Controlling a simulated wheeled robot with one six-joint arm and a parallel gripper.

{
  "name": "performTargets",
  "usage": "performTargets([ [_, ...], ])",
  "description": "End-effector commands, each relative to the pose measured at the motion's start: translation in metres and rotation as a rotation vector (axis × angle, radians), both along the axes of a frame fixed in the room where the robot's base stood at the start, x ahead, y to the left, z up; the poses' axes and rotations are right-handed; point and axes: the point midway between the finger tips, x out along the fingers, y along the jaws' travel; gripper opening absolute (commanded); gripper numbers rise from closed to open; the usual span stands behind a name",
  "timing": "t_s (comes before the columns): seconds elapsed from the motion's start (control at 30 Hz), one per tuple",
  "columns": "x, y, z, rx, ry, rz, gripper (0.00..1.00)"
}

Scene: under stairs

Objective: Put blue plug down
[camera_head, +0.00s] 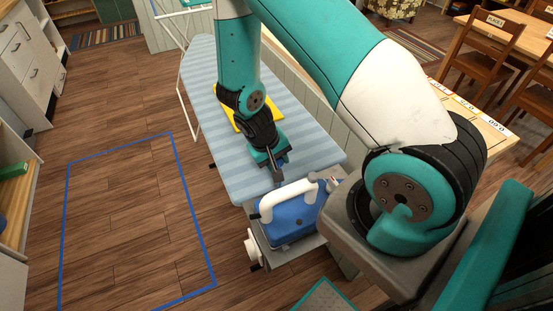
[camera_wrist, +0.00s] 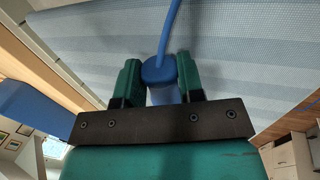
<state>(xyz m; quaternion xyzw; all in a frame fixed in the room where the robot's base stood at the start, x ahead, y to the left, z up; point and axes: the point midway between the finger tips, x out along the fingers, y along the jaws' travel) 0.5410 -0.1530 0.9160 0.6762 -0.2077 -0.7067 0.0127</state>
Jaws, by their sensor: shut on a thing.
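The blue plug (camera_wrist: 158,72) is between the two teal fingers of my gripper (camera_wrist: 158,66) in the wrist view, and a blue cord runs from its end. My gripper is shut on it. In the head view, my gripper (camera_head: 276,164) points down over the near end of the striped ironing board (camera_head: 225,150); the plug is small and partly hidden there. The pale blue board cover (camera_wrist: 235,50) lies beyond the plug in the wrist view. Whether the plug touches the cover cannot be told.
A blue appliance (camera_head: 298,222) with a white handle sits on the grey rest at the board's near end, close to my gripper. A yellow item (camera_head: 234,117) lies on the board behind my arm. Blue tape (camera_head: 68,230) outlines clear wooden floor at the left.

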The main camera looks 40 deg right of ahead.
Motion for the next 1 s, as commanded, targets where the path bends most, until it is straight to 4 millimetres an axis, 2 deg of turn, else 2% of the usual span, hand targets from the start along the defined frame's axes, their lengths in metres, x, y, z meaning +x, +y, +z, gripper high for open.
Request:
performTargets([
  [0.47, -0.001, 0.0, -0.014, 0.002, 0.002, 0.0, 0.0],
  [0.5, -0.001, 0.0, -0.014, 0.002, 0.003, 0.0, 0.42],
  [0.57, -0.001, 0.0, -0.015, 0.003, 0.003, 0.0, 0.56],
  [0.67, -0.001, 0.001, -0.016, 0.005, 0.003, 0.0, 0.59],
  [1.0, -0.001, 0.001, -0.015, 0.005, 0.001, 0.0, 0.57],
])
